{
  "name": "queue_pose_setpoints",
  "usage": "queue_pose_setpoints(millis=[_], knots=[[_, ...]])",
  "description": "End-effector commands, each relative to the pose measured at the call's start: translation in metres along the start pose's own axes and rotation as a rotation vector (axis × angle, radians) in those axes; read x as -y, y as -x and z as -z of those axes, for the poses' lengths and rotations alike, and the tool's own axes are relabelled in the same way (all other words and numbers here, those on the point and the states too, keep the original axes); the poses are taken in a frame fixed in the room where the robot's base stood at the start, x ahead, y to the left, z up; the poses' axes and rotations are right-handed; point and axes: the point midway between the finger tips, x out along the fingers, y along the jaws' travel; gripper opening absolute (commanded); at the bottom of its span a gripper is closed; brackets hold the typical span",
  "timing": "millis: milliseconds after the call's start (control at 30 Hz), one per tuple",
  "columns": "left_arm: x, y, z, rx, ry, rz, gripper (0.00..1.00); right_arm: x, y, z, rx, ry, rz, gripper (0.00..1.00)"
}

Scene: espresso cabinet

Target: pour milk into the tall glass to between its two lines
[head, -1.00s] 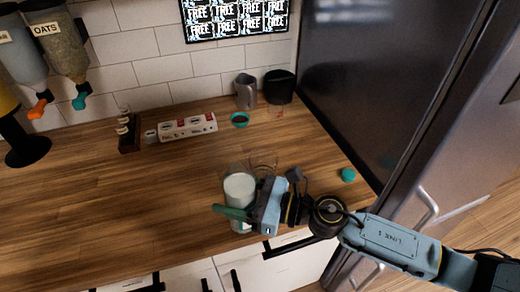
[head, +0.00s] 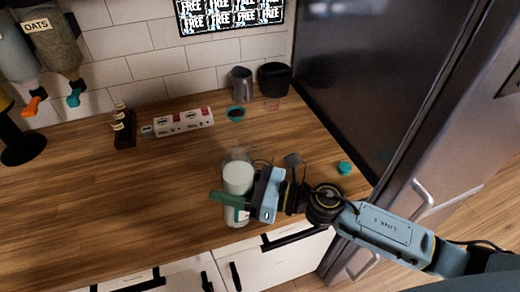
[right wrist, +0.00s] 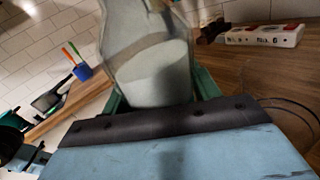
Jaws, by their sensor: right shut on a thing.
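My right gripper (head: 246,202) is shut on a clear bottle of white milk (head: 238,181) near the counter's front edge. Its green fingers lie around the bottle's sides. In the right wrist view the bottle (right wrist: 158,75) looks roughly upright, with milk in its lower part and clear walls above. I cannot tell whether its base touches the counter. A thin clear outline shows just behind the gripper in the head view; it may be the tall glass, but its lines and contents cannot be made out. My left gripper is not in view.
A teal cap (head: 344,168) lies to the right on the wooden counter (head: 100,205). A grey pitcher (head: 241,85), black container (head: 274,80), small teal bowl (head: 236,114) and power strip (head: 183,121) stand at the back. A dark fridge (head: 370,80) bounds the right.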

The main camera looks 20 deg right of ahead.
Motion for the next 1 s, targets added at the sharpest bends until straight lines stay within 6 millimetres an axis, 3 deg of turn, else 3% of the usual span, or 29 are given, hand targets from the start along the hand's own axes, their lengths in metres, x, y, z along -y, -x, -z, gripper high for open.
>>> queue_pose_setpoints(millis=[333, 633, 1000], knots=[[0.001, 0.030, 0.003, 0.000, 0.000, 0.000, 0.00, -0.002, -0.001, -0.036, 0.036, -0.171, -0.001, 0.23], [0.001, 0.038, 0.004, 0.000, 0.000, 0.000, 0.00, 0.001, 0.000, -0.048, 0.065, -0.317, -0.002, 0.23], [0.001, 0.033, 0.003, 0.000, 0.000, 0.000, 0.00, 0.007, 0.001, -0.044, 0.096, -0.468, -0.004, 0.23]])
